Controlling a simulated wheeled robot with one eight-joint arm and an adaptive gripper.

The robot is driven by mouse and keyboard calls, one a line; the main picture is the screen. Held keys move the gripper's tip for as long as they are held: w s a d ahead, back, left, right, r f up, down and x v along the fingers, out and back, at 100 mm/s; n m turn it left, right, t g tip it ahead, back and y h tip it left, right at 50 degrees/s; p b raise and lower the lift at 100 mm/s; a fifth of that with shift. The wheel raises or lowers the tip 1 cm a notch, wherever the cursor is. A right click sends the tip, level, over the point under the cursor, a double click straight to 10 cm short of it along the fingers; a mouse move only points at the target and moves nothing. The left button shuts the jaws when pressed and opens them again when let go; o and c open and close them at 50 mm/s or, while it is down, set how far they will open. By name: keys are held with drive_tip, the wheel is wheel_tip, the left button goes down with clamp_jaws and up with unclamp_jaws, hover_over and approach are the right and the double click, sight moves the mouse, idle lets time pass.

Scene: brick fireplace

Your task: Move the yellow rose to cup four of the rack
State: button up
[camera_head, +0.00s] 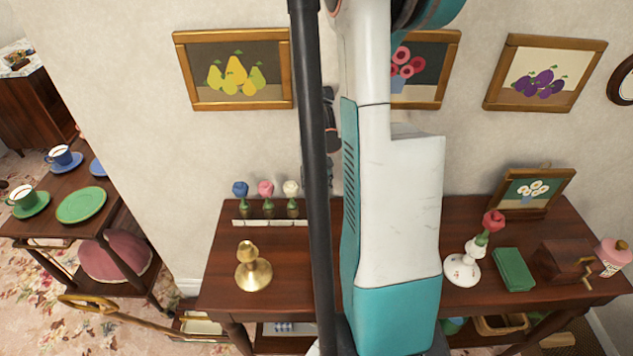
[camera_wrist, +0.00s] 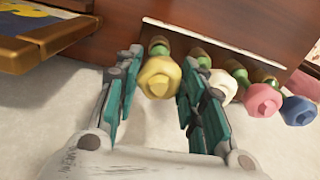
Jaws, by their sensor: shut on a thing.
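The yellow rose (camera_wrist: 159,78) is between the two fingers of my gripper (camera_wrist: 161,65), which is shut on it in the wrist view. Its green stem points toward the rack (camera_wrist: 185,32), a pale strip with small cups. The yellow rose is in line with the white rose (camera_wrist: 222,86), pink rose (camera_wrist: 263,100) and blue rose (camera_wrist: 298,110), beside the white one. I cannot tell whether its stem is seated in a cup. In the head view the rack (camera_head: 262,223) shows the blue, pink and white roses; my arm and a dark pole hide its right part.
A brass candlestick (camera_head: 253,268) stands in front of the rack on the wooden sideboard (camera_head: 220,285). Right of my arm are a white vase (camera_head: 462,269) with a red rose, a green book (camera_head: 513,269), a wooden grinder (camera_head: 566,262) and a framed flower picture (camera_head: 533,192).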

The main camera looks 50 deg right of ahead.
drive_tip(key=shift+f+b, duration=0.35)
drive_tip(key=shift+f, duration=0.15)
drive_tip(key=o, duration=1)
drive_tip(key=shift+c, duration=0.2)
wheel_tip(320, 180, up, 12)
